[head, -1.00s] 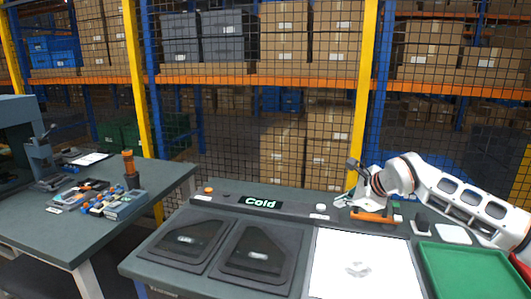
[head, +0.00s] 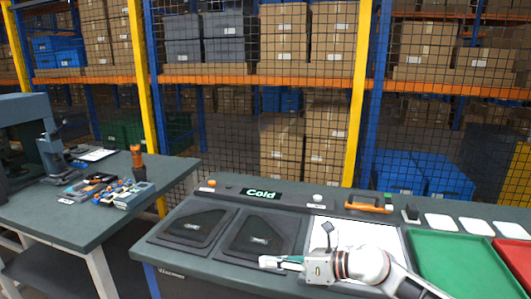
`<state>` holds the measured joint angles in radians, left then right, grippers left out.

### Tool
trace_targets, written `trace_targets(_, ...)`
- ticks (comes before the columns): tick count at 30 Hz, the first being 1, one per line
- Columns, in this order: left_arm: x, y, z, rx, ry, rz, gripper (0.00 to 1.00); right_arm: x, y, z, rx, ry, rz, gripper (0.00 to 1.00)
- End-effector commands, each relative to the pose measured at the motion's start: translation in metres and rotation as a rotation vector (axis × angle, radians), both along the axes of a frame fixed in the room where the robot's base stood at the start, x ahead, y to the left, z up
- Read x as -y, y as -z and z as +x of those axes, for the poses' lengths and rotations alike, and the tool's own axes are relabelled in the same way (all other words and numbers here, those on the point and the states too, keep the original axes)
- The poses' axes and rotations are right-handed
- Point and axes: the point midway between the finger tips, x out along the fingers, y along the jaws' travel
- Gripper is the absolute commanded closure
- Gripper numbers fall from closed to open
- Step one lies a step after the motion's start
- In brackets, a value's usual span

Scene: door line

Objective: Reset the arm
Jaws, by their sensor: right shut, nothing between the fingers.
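My right arm comes in from the lower right, low over the front of the workbench. Its right gripper (head: 272,262) points left, with the fingers together and nothing seen between them. It is in front of the right dark pad, near the bench's front edge; I cannot tell whether it touches the bench. The gripper and wrist hide part of the white panel (head: 385,237). My left gripper is not in view.
The workbench has two dark pads (head: 198,226), a lit "Cold" sign (head: 261,194), an orange handle (head: 368,207), a green tray (head: 455,262) and a red tray (head: 518,258). A side table (head: 60,222) with small parts stands left. Mesh fencing (head: 230,130) closes off the back.

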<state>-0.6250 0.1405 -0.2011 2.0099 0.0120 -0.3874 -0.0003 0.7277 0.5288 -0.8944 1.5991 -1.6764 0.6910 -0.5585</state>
Motion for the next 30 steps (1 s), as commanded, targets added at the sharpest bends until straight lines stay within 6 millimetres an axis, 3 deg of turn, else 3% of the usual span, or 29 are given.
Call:
trace_targets(3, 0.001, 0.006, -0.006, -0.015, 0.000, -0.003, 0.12, -0.020, 0.002, -0.030, -0.200, 0.063, 0.270, 1.00)
trace_targets(6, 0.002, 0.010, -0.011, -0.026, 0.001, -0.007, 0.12, -0.021, 0.002, -0.044, -0.374, 0.141, 0.487, 1.00)
trace_targets(11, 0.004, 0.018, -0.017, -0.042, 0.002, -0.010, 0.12, 0.000, 0.018, -0.056, -0.667, 0.308, 0.814, 1.00)
trace_targets(14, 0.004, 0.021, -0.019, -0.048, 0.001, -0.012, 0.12, 0.024, 0.040, -0.064, -0.852, 0.437, 1.005, 1.00)
trace_targets(20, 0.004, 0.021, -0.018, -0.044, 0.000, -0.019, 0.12, 0.086, 0.116, -0.094, -1.219, 0.748, 1.354, 1.00)
trace_targets(23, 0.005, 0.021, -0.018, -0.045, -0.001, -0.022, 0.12, 0.118, 0.164, -0.125, -1.394, 0.926, 1.515, 1.00)
trace_targets(27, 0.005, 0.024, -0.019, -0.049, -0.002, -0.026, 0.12, 0.156, 0.226, -0.180, -1.601, 1.169, 1.704, 1.00)
trace_targets(30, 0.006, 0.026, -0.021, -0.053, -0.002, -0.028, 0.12, 0.173, 0.258, -0.217, -1.706, 1.308, 1.798, 1.00)
